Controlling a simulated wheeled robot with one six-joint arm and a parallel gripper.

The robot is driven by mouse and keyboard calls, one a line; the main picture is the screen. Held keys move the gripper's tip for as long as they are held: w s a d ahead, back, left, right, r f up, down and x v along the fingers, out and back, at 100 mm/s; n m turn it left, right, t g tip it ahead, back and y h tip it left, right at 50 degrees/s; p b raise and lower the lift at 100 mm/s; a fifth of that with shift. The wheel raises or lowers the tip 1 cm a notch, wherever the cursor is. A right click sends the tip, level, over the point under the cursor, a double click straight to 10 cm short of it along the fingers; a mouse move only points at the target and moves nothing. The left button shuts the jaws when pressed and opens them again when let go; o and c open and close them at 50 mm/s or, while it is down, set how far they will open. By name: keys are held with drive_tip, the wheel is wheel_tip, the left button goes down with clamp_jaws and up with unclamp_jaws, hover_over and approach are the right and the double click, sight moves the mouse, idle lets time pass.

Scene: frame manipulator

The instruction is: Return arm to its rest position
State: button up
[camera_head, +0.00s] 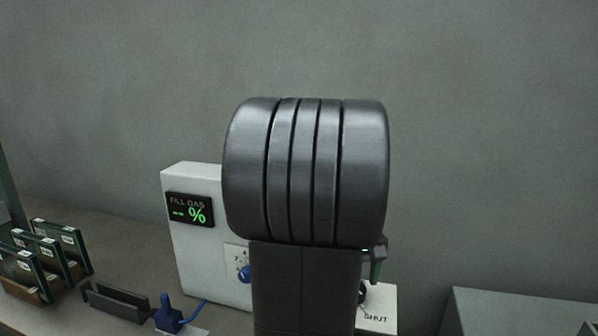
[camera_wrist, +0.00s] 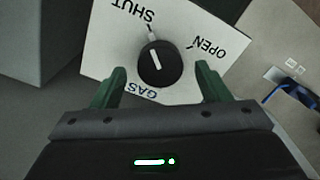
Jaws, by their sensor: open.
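In the wrist view my gripper (camera_wrist: 160,90) shows two green fingers, spread apart with nothing between them. They point toward a black round knob (camera_wrist: 160,66) on a white panel (camera_wrist: 190,25) marked SHUT, OPEN and GAS. The knob's white line points nearer to SHUT than to OPEN. The knob lies just past the fingertips, and I cannot tell the gap. In the head view my arm hides most of the gripper; one green finger shows at its right side. The white panel (camera_head: 378,318) shows there in part.
A white box (camera_head: 195,255) with a FILL GAS display (camera_head: 190,210) and a blue knob (camera_head: 243,273) stands left of my arm. Framed panes (camera_head: 45,250), a dark tray (camera_head: 115,302) and a blue tool (camera_head: 168,315) are farther left. A grey block (camera_head: 510,312) stands at right.

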wheel_tip(320, 180, down, 2)
drive_tip(key=shift+r, duration=0.1)
idle(0.4)
